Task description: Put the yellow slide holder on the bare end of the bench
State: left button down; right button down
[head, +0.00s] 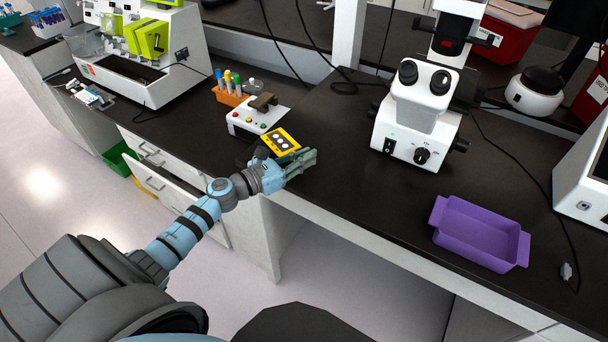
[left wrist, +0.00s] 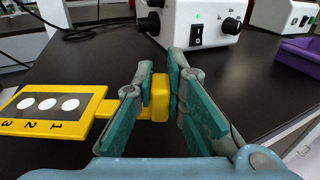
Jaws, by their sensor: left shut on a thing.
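The yellow slide holder (head: 281,141) is a flat plate with three white circles on a dark panel, marked 1, 2 and 3. In the left wrist view the plate (left wrist: 50,125) lies to the left, and its short handle ends in a thick yellow block (left wrist: 160,98). My left gripper (head: 302,160) is shut on that block, and its teal-padded fingers (left wrist: 161,80) stand on both sides of it. The holder is over the black bench (head: 345,190) near the front edge. I cannot tell whether it touches the surface. My right gripper is not in view.
A white button box (head: 258,118) and an orange rack of colored tubes (head: 230,95) are behind the holder. Bench between gripper and tray is clear. A drawer (head: 172,192) stands open below.

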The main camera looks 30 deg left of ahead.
pick_arm(q)
notch_tip(320, 180, down, 4)
jog(key=shift+r+b, duration=0.1)
jog(key=shift+b, duration=0.6)
jog(key=shift+f, duration=0.2)
jog(key=c, duration=1.6)
grip_release()
jog(key=shift+r, duration=0.1)
jog(key=shift+c, duration=0.2)
